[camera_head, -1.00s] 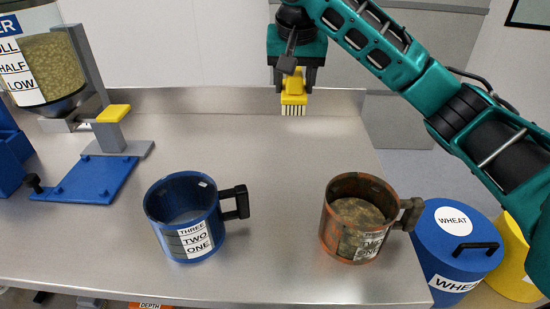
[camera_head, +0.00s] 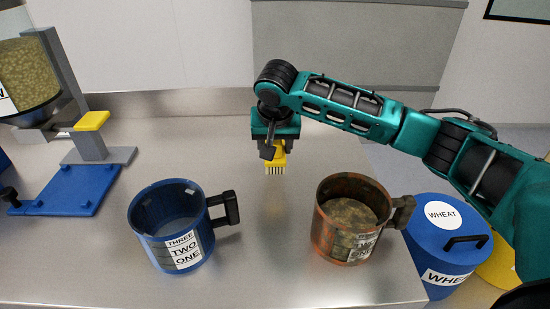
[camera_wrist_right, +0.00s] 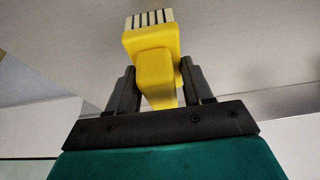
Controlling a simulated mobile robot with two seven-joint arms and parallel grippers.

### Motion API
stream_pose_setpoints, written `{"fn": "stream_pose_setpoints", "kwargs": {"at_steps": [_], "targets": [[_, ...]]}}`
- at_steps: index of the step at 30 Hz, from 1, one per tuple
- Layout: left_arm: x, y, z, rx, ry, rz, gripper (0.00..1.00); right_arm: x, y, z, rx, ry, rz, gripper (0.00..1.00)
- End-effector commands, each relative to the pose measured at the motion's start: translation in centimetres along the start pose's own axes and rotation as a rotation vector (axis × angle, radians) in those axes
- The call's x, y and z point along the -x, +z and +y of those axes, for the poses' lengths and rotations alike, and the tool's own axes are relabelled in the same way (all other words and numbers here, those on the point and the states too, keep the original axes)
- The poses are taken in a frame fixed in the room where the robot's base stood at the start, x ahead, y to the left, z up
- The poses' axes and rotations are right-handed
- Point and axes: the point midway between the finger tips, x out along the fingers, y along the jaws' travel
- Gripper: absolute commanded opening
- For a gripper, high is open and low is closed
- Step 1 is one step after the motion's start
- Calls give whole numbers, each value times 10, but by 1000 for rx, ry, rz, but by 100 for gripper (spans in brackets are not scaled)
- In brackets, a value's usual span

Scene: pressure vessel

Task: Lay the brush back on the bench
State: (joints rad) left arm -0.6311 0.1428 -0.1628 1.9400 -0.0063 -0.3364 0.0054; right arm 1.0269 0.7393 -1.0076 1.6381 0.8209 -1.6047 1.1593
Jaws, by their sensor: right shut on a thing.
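The yellow brush (camera_head: 277,160) with pale bristles is held upright, bristles down, in my right gripper (camera_head: 274,146). The gripper is shut on its handle. In the right wrist view the brush (camera_wrist_right: 152,55) sits between the two dark fingers (camera_wrist_right: 152,90), with its striped bristles at the far end. The brush is over the steel bench (camera_head: 270,250), behind the two mugs. I cannot tell for certain whether the bristles touch the bench; a faint yellowish reflection shows below them. My left gripper is not in view.
A blue mug (camera_head: 165,235) labelled THREE, TWO, ONE stands front left, and a rusty mug (camera_head: 335,235) with grainy contents front right. A hopper (camera_head: 25,75) and blue platform (camera_head: 65,190) are at the left. A blue WHEAT bin (camera_head: 425,235) stands beyond the right edge.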

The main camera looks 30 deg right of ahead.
Motion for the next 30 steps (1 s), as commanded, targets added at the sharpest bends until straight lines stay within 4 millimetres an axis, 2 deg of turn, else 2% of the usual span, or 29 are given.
{"fn": "stream_pose_setpoints", "kwargs": {"at_steps": [6, 9, 20, 21, 28, 30], "targets": [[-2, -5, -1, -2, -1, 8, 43, -29, 13, 1, 1, 2, -2, 22], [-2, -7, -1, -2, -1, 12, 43, -37, 15, 0, 1, 0, 0, 22], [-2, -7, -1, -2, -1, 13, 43, -40, 17, 0, 1, -1, 0, 22], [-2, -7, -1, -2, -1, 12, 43, -41, 17, 0, 1, 0, 0, 51], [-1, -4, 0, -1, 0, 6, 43, -41, 17, 0, 1, 0, 0, 73], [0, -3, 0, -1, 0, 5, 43, -41, 17, 0, 1, 0, 0, 76]]}}
